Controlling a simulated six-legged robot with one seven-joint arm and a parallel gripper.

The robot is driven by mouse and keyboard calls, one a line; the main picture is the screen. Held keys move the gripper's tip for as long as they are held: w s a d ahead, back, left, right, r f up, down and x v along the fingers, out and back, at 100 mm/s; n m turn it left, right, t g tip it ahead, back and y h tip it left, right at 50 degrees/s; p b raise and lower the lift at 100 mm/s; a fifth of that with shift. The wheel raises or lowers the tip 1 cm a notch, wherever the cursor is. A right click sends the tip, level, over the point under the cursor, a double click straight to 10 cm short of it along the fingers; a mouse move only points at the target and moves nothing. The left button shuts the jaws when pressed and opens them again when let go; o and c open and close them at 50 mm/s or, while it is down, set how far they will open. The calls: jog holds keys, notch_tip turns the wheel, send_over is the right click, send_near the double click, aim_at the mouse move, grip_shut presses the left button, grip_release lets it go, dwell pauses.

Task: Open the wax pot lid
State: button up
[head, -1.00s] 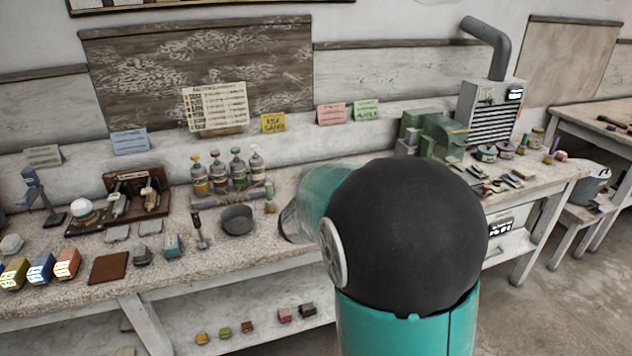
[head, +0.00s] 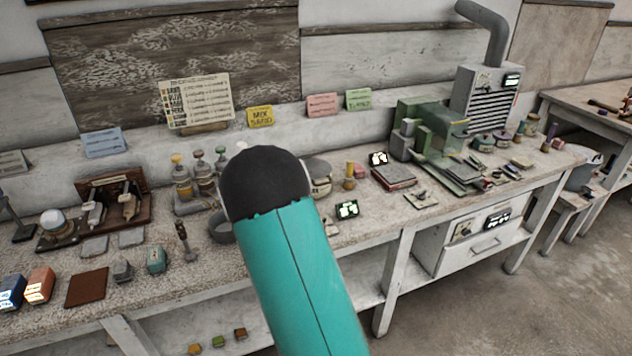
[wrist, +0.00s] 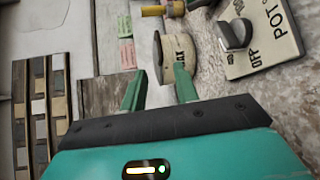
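The wax pot (wrist: 178,48) is a cream, rounded pot with dark "WAX" lettering, lying sideways in the wrist view. A dark grey disc, seemingly its lid (wrist: 158,50), covers the end facing left there. In the head view a pale pot with a grey top (head: 319,167), likely the same one, shows just right of my arm, partly hidden. My arm hides the gripper in the head view.
A control plate (wrist: 262,38) marked "POT" and "OFF", with a grey knob (wrist: 236,36), is beside the pot. Glass bottles (head: 203,178) and a grey bowl (head: 220,228) stand left of my arm. A green machine (head: 432,135) stands to the right on the bench.

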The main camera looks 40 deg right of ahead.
aim_at(324, 183)
jog(key=x, duration=1.3)
jog(key=shift+s+d, duration=0.15)
jog(key=shift+d, duration=0.1)
grip_shut()
